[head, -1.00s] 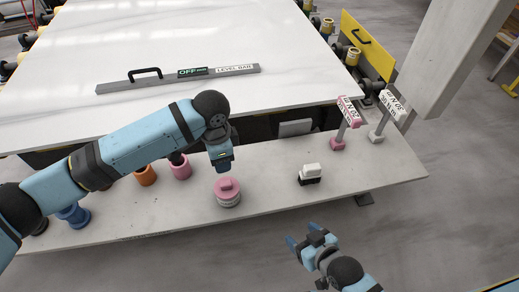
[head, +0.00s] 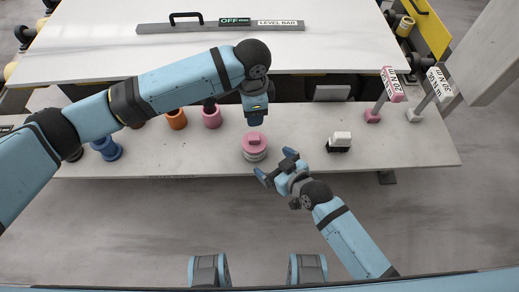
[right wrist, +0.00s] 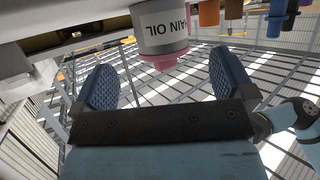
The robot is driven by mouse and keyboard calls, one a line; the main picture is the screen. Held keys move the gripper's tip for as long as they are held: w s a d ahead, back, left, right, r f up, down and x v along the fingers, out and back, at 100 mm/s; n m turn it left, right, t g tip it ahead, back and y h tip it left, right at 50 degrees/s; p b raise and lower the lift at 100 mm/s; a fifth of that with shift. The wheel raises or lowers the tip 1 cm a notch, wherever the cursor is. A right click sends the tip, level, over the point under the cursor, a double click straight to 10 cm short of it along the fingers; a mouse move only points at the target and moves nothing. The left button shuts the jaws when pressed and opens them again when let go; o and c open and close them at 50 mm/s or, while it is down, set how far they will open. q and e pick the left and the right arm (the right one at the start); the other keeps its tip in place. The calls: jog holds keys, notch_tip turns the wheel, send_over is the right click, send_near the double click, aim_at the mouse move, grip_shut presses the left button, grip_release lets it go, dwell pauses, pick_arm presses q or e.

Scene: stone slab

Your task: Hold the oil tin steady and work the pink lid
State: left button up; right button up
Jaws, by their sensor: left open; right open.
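The oil tin (head: 254,156) stands on the grey bench, pale with a pink lid (head: 254,140) on top. In the right wrist view the tin (right wrist: 165,27), with part of its "OIL" lettering, and its pink lid (right wrist: 162,61) show in the gap between the fingers. My left gripper (head: 256,117) points down just behind the tin, open, with no hold on it visible. My right gripper (head: 276,166) is open in front and to the right of the tin. Its fingers (right wrist: 166,80) are spread and empty.
A black-and-white block (head: 340,142) stands to the right, with pink-tagged (head: 391,88) and white-tagged (head: 438,88) tools beyond it. Pink (head: 212,117), orange (head: 177,120) and blue (head: 107,149) cylinders stand to the left. A level bar (head: 220,26) lies on the white slab behind.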

aim_at(262, 154)
jog(key=x, duration=0.8)
jog(key=shift+w+f, duration=0.1)
jog(key=c, duration=1.3)
